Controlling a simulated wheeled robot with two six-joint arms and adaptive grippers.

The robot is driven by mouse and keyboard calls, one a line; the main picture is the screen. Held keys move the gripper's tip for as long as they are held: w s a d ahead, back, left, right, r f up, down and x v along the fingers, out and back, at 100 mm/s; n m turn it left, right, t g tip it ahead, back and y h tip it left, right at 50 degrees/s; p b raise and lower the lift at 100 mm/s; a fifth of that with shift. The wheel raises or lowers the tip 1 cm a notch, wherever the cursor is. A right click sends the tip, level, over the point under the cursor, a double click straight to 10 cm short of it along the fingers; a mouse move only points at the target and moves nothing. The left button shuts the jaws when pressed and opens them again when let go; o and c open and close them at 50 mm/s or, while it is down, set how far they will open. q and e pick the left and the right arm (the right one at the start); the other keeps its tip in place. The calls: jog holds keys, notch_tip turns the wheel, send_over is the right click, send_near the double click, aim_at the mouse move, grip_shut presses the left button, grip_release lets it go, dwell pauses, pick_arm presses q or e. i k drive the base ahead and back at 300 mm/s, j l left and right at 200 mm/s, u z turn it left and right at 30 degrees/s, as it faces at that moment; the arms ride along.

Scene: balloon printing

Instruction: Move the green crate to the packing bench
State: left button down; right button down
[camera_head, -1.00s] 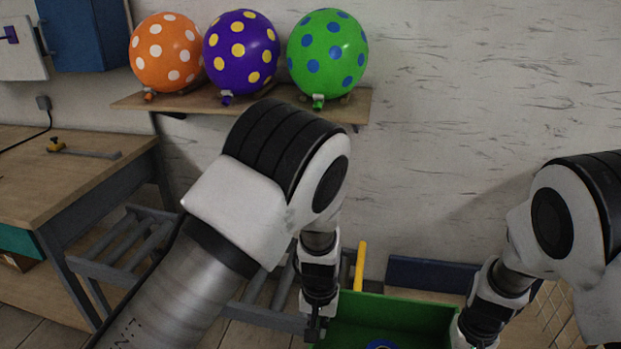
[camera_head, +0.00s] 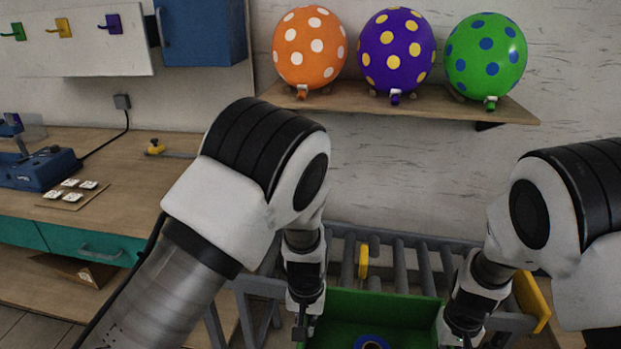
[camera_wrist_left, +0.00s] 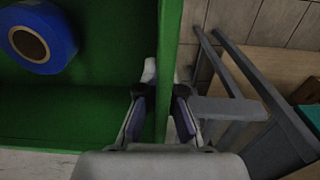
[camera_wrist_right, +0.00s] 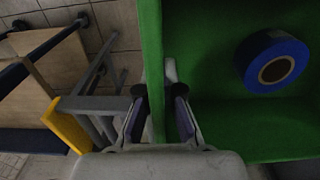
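The green crate (camera_head: 400,308) is held between my two arms at the bottom of the head view. A blue tape roll (camera_wrist_left: 42,38) lies inside it and also shows in the right wrist view (camera_wrist_right: 271,61). My left gripper (camera_wrist_left: 160,100) has its fingers on both sides of one crate wall (camera_wrist_left: 168,60), closed on it. My right gripper (camera_wrist_right: 158,100) has its fingers on both sides of the opposite wall (camera_wrist_right: 152,60), closed on it. In the head view the fingertips are mostly hidden. A wooden bench (camera_head: 130,165) with teal drawers stands at the left.
A grey roller conveyor (camera_head: 425,265) with yellow stops lies behind the crate. A blue device (camera_head: 40,168) and a small board with white pieces (camera_head: 72,194) are on the bench. A shelf (camera_head: 420,107) with three dotted balloons is on the wall.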

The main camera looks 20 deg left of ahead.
aim_at(160, 196)
jog(key=k+j, duration=0.1)
jog(key=j, duration=0.6)
jog(key=k+j, duration=0.1)
jog(key=j, duration=0.6)
jog(key=k+j, duration=0.1)
jog(key=j, duration=0.6)
jog(key=k+j, duration=0.1)
jog(key=j, duration=0.6)
